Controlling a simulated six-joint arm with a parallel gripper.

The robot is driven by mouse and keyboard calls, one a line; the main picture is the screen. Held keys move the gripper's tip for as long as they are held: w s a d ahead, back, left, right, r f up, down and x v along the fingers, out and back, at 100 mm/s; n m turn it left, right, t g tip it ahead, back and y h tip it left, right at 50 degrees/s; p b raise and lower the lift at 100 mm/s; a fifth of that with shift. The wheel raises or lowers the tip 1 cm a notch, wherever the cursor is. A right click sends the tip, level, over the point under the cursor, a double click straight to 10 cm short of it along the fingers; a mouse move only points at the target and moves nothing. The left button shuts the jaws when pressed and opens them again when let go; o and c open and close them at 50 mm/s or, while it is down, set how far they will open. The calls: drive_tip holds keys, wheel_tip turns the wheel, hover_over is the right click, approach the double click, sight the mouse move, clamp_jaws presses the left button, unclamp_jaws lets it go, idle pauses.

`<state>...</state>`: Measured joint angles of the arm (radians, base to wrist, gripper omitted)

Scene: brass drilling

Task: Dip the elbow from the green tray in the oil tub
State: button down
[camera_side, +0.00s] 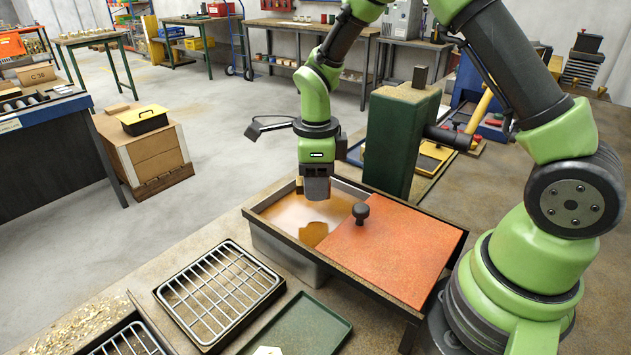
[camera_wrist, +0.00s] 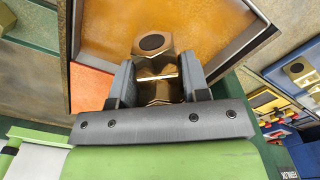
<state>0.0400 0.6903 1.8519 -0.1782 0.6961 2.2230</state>
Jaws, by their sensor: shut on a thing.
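The brass elbow (camera_wrist: 153,43) is between the jaws of my gripper (camera_wrist: 158,82) in the wrist view, its dark round opening showing. In the side view my gripper (camera_side: 316,196) hangs over the open left part of the oil tub (camera_side: 272,243). Only a sliver of brass (camera_side: 299,186) shows beside the fingers there. The amber oil (camera_side: 283,212) carries a dark reflection below the gripper, and the gripper appears apart from the surface. The green tray (camera_side: 302,328) lies in front of the tub, with a pale piece (camera_side: 267,350) at the picture's lower edge.
An orange lid (camera_side: 395,252) with a black knob (camera_side: 361,211) covers the tub's right part. A wire rack (camera_side: 220,293) stands left of the green tray. A green column (camera_side: 398,143) rises close behind the tub.

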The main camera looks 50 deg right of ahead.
drive_tip(key=shift+r, duration=1.95)
